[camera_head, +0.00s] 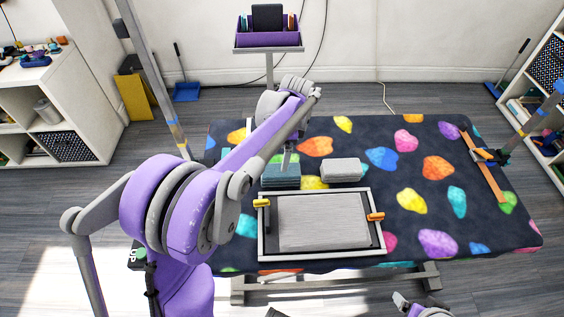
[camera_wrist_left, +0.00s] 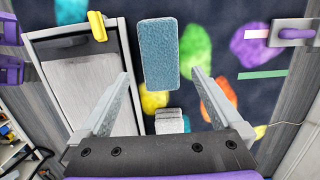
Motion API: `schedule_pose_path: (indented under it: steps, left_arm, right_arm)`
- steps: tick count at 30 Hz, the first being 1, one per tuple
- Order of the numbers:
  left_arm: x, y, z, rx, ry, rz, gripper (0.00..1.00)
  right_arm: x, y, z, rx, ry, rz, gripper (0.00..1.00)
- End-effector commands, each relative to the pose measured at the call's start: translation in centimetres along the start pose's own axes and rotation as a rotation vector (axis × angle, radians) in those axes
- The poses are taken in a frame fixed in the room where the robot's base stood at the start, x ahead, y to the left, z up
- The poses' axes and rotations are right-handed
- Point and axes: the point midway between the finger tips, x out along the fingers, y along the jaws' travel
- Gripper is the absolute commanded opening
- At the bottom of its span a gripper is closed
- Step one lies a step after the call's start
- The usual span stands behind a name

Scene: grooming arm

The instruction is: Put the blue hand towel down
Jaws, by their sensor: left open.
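The blue hand towel (camera_head: 280,178) is folded into a thick block and lies on the patterned table cover, behind the framed tray. In the left wrist view, its fuzzy blue top (camera_wrist_left: 158,52) shows between and beyond my fingertips. My left gripper (camera_head: 286,158) is above the towel, fingers pointing down. In the left wrist view its two fingers (camera_wrist_left: 160,76) are wide apart with nothing held between them. Part of my right gripper (camera_head: 420,306) shows at the bottom edge; its jaw state is unclear.
A folded grey towel (camera_head: 341,169) lies right of the blue one. A framed tray (camera_head: 375,215) holds a grey cloth, with a yellow clip (camera_head: 262,203) and an orange clip (camera_head: 376,217) on its sides. An orange strip (camera_head: 483,168) lies far right. The table's right half is mostly clear.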

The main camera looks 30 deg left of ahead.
Motion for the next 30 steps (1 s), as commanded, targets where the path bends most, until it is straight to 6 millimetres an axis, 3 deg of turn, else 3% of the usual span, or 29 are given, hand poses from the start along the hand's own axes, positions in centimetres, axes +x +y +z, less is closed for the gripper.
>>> schedule_pose_path:
  steps: [6, 10, 15, 19, 24, 30]
  left_arm:
    - [-2.1, 0.3, 0.0, -0.008, 0.003, -0.004, 1.00]
    - [-3.1, 2.3, 0.2, -0.084, 0.029, -0.034, 1.00]
    - [-4.2, 8.2, 0.9, -0.312, 0.119, -0.110, 1.00]
    - [-3.9, 13.3, 1.8, -0.516, 0.219, -0.156, 1.00]
    - [-2.0, 19.4, 2.9, -0.767, 0.360, -0.183, 1.00]
    - [0.5, 23.5, 3.8, -0.963, 0.482, -0.176, 1.00]
  right_arm:
    - [-0.1, 0.0, -0.1, 0.000, 0.001, 0.000, 0.87]
    - [-0.1, 0.0, -0.1, 0.000, 0.001, 0.000, 0.87]
    - [-0.1, 0.0, -0.1, 0.000, 0.001, 0.000, 0.87]
    - [-0.1, 0.0, -0.1, 0.000, 0.001, 0.000, 0.87]
    - [-0.1, 0.0, -0.1, 0.000, 0.001, 0.000, 0.87]
    - [-0.1, 0.0, -0.1, 0.000, 0.001, 0.000, 0.87]
